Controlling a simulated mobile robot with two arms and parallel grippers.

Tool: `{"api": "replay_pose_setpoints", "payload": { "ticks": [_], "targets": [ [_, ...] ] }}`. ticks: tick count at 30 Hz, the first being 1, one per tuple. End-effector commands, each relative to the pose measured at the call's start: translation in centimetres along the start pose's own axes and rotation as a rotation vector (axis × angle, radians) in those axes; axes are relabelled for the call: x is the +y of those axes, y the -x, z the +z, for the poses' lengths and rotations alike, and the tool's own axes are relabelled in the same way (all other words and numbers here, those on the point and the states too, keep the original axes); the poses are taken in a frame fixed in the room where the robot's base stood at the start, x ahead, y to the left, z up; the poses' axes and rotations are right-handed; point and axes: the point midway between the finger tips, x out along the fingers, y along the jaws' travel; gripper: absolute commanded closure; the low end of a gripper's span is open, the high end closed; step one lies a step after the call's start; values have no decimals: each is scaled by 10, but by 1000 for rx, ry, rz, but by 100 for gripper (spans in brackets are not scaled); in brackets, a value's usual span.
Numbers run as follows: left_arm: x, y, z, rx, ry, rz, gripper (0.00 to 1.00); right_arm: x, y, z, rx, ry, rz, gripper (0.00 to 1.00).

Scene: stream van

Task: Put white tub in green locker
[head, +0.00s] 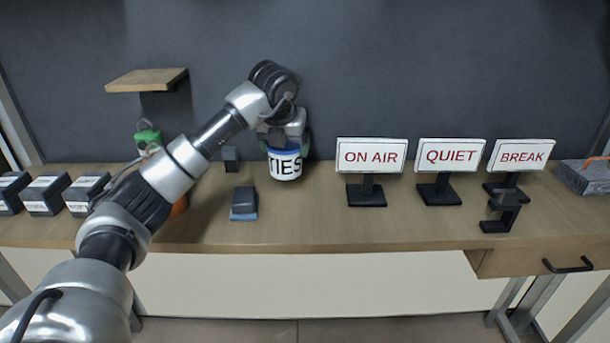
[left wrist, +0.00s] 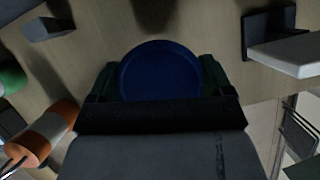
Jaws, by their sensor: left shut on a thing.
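A white tub (head: 285,166) with a blue lid and black letters ending in "TIES" is at the back of the wooden bench in the head view. My left gripper (head: 284,140) is shut on it from above. In the left wrist view the round blue lid (left wrist: 160,72) lies between the two fingers of my left gripper (left wrist: 160,85). I cannot tell whether the tub touches the bench or is slightly raised. No green locker shows in either view. My right gripper is not in view.
Signs reading ON AIR (head: 371,155), QUIET (head: 450,155) and BREAK (head: 521,156) stand to the right. A dark block (head: 244,201) lies in front of the tub. Several labelled boxes (head: 46,194) sit at left, below a small wall shelf (head: 146,80).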

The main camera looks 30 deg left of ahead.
Motion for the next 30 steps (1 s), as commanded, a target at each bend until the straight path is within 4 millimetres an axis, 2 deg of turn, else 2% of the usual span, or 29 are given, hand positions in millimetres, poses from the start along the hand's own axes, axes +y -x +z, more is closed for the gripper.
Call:
{"api": "replay_pose_setpoints", "payload": {
  "ticks": [3,7,16,26,27,30],
  "targets": [
    [1,-17,-8,0,1,0,46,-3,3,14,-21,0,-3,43],
    [0,-26,-11,-1,1,-1,46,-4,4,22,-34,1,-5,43],
    [0,-59,-25,-1,0,-1,46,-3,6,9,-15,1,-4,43],
    [0,-63,-26,-3,1,-2,46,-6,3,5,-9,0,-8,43],
    [0,-64,-27,-2,1,-2,18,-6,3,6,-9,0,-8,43],
    [0,-63,-26,-2,1,-2,3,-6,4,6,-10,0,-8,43]
  ]
}}
